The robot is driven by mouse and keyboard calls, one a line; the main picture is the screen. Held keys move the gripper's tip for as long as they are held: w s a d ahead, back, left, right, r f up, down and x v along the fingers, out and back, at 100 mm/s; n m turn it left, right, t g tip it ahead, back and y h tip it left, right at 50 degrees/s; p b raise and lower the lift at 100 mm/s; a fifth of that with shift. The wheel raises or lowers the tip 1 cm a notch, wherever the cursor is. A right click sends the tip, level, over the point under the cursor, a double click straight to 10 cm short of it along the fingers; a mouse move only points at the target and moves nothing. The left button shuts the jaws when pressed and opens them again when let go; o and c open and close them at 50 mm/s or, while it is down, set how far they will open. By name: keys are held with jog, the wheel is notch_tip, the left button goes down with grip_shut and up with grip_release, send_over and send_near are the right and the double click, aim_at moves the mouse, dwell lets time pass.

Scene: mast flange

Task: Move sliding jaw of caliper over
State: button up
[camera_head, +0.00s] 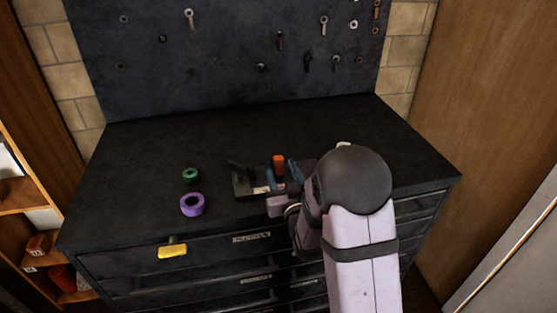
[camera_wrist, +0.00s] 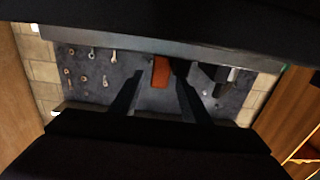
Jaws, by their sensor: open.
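The caliper (camera_head: 243,186) lies on the dark bench top, with a black body to the left and a white label. Its orange sliding jaw (camera_head: 278,161) stands up at the right of the body; it also shows in the wrist view (camera_wrist: 160,72). My gripper (camera_head: 283,175) is open, with one finger on each side of the orange jaw. In the wrist view my fingers (camera_wrist: 158,82) straddle the orange jaw, the right finger nearer to it. I cannot tell whether either touches it. My arm hides the caliper's right part.
A green ring (camera_head: 190,175) and a purple tape roll (camera_head: 192,204) lie left of the caliper. A yellow-handled thing (camera_head: 172,251) is at the front edge. A dark tool panel (camera_head: 220,60) stands behind. The rear bench top is clear.

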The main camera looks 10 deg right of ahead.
aim_at(279, 164)
jog(key=shift+w+p, duration=0.35)
jog(key=shift+w, duration=1.45)
